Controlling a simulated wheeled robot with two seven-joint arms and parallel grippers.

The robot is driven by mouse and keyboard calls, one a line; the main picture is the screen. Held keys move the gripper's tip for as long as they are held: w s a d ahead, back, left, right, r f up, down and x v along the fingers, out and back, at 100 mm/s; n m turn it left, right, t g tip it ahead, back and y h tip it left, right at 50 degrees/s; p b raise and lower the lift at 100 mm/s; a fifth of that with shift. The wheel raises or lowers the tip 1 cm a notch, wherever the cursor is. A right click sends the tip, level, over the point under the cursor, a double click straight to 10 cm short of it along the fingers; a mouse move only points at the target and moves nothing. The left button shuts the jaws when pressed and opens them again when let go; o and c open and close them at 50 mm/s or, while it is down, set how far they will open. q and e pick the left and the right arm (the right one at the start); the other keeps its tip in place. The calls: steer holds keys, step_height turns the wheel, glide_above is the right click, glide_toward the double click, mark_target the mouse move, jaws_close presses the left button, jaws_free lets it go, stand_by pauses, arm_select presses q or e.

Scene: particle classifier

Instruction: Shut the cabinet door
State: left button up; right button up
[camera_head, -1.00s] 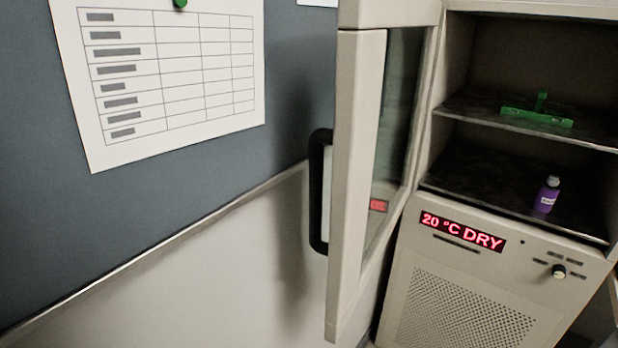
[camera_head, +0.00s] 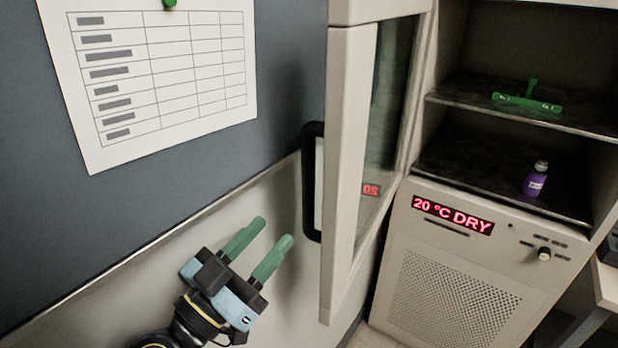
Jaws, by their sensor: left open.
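The cabinet door (camera_head: 345,170) stands wide open on the left side of the cabinet (camera_head: 455,270), seen nearly edge-on, with a glass pane. Its black handle (camera_head: 309,185) is on the door's outer face, toward the left. My left gripper (camera_head: 268,238) is at the lower middle, its two green fingers spread and empty. In the picture it sits below and left of the handle, apart from the door. My right gripper is not in view.
Inside the cabinet, a green object (camera_head: 526,101) lies on the upper shelf and a purple bottle (camera_head: 536,180) stands on the lower one. A wall board with a paper chart (camera_head: 150,75) is at the left. A table edge (camera_head: 606,283) shows at the right.

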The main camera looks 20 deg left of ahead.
mark_target(304, 178)
arm_select(q)
steer(key=shift+t, duration=0.4)
steer(key=p+x, duration=0.2)
steer(key=x, duration=0.1)
steer(key=r+p+x, duration=0.1)
steer(key=p+x, duration=0.1)
steer(key=x, duration=0.2)
steer(key=p+x, duration=0.2)
steer(key=x, duration=0.2)
steer(key=shift+a+r+p, duration=0.25)
steer(key=shift+a+p, duration=0.05)
steer(key=shift+w+d, duration=0.2)
steer(key=shift+w, duration=0.2)
jaws_close()
